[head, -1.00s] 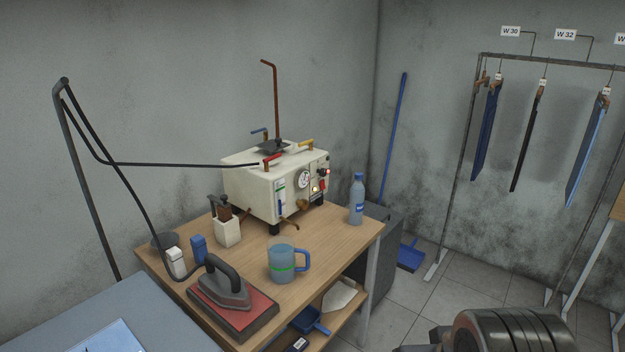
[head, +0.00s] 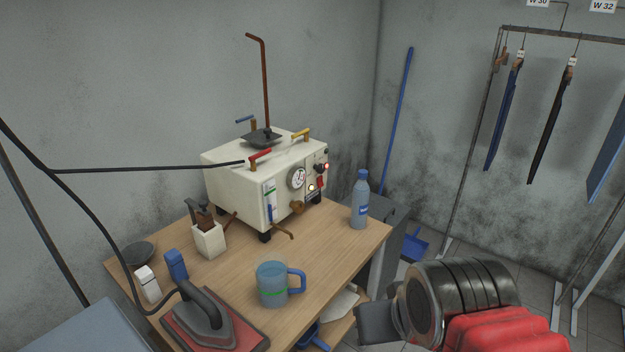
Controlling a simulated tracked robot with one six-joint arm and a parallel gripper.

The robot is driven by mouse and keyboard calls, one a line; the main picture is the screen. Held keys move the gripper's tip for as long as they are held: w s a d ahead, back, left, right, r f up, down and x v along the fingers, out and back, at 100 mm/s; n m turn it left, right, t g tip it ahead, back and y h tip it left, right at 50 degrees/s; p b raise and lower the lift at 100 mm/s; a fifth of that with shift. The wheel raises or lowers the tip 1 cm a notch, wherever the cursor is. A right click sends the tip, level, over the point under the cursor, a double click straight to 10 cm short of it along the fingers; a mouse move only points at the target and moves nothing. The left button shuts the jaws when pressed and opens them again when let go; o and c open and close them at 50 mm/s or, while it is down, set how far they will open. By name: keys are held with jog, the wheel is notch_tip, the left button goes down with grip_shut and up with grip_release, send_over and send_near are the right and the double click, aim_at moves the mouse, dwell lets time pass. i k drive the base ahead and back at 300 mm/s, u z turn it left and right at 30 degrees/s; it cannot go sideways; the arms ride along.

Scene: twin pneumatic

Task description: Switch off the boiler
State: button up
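The boiler (head: 235,185) is a cream box on dark feet on a wooden table. Its front has a round gauge (head: 297,179), a sight tube (head: 269,198) and a brass fitting (head: 297,207). At the right of the front are a dark knob (head: 319,167), a lit red lamp (head: 327,166), a red switch (head: 320,183) and a bright white lamp (head: 311,188). Red, yellow and blue lever handles sit on top. My folded arm shows at the lower right, apart from the boiler. A dark end piece (head: 378,323) may be my gripper; its fingers are not clear.
On the table (head: 335,243) stand a water bottle (head: 360,200), a mug (head: 273,284), an iron (head: 203,320) and a brush holder (head: 208,240). A clothes rail (head: 480,130) stands at the right. Floor shows right of the table.

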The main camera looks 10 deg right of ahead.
aim_at(319, 182)
jog(key=z, duration=0.05)
jog(key=k, duration=0.55)
jog(key=z, duration=0.15)
jog(key=i, duration=1.45)
jog(key=u, duration=0.6)
